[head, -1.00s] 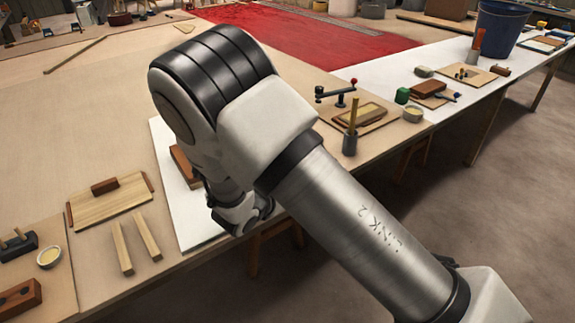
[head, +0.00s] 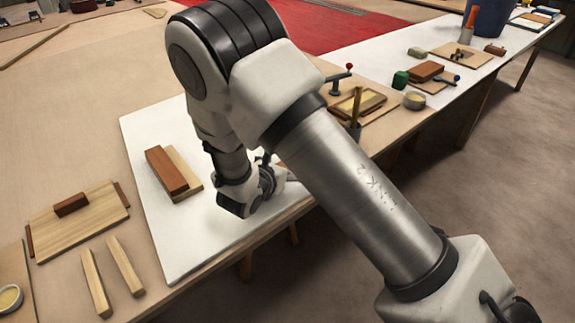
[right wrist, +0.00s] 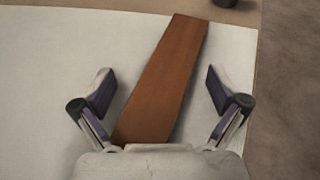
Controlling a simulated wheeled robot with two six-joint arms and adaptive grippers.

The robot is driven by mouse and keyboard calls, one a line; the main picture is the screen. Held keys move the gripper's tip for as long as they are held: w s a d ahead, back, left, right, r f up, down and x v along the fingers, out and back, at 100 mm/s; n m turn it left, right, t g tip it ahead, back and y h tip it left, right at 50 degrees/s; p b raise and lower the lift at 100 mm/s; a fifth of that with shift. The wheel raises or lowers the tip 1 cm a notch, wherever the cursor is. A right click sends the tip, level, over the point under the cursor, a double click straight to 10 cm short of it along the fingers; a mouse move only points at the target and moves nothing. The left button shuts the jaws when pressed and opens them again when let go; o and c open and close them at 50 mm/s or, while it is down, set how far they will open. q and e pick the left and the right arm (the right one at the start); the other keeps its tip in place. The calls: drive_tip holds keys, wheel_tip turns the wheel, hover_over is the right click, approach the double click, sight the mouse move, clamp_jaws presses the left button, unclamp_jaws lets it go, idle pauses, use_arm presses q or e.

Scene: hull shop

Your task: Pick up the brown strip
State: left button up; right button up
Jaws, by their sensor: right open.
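The brown strip (right wrist: 165,82) is a long, flat reddish-brown piece lying on a white sheet (right wrist: 50,70) in the right wrist view. It runs from the gripper's base away to the upper right, and its near end is hidden by the gripper. My right gripper (right wrist: 160,90) is open, with one finger on each side of the strip and gaps at both sides. In the head view my right arm covers most of that spot, so I cannot clearly see the strip there. My left gripper is not in view.
A brown block on a pale board (head: 167,171) lies left of my right gripper. A pale board (head: 80,225) and two wooden sticks (head: 110,277) lie further left. A cup with a stick (head: 355,118) and a red-knobbed tool (head: 342,80) stand beyond my arm. The table edge is close.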

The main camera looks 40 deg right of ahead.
drive_tip(key=shift+s+a+r, duration=0.1)
drive_tip(key=shift+s+r, duration=0.05)
drive_tip(key=shift+s, duration=0.1)
drive_tip(key=shift+s+a+r, duration=0.1)
drive_tip(key=shift+s+r, duration=0.1)
drive_tip(key=shift+r, duration=0.05)
drive_tip(key=c, duration=0.9)
drive_tip(key=shift+f, duration=0.15)
drive_tip(key=c, duration=0.5)
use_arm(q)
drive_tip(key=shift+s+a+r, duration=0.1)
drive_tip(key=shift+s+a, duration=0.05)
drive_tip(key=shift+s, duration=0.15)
